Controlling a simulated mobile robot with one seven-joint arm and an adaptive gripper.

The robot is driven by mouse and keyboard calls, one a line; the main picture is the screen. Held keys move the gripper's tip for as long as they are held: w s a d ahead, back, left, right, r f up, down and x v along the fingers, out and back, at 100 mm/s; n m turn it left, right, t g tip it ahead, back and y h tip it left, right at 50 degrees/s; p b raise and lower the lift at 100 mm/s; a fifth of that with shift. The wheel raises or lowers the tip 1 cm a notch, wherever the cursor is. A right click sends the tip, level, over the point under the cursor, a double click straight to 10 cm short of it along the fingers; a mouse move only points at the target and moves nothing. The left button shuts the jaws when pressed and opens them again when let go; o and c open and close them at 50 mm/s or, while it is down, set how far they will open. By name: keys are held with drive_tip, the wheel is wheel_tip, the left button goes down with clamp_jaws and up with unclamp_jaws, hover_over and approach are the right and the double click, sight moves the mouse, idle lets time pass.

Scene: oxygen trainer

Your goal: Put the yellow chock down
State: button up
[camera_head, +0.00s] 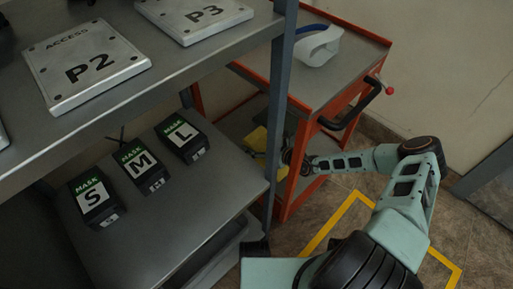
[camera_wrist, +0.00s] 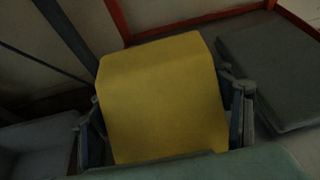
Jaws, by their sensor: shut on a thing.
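The yellow chock (camera_wrist: 160,95) fills the middle of the wrist view, between the two fingers of my gripper (camera_wrist: 165,125). My gripper is shut on it, with a finger at each side. In the head view the yellow chock (camera_head: 257,139) shows partly at the red cart's lower level, behind the shelf post. My gripper (camera_head: 285,155) there is mostly hidden by the cart's frame and the post. Whether the chock touches the surface below cannot be told.
The red cart (camera_head: 345,70) carries a white-and-blue item (camera_head: 318,45) on top and has a black handle (camera_head: 352,112). A grey shelf rack (camera_head: 215,200) holds mask boxes S, M and L (camera_head: 182,137). A dark flat panel (camera_wrist: 270,75) lies right of the chock in the wrist view.

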wheel_tip(320, 180, down, 3)
drive_tip(key=shift+f+b, duration=0.1)
drive_tip(key=shift+b, duration=0.65)
drive_tip(key=o, duration=1.9)
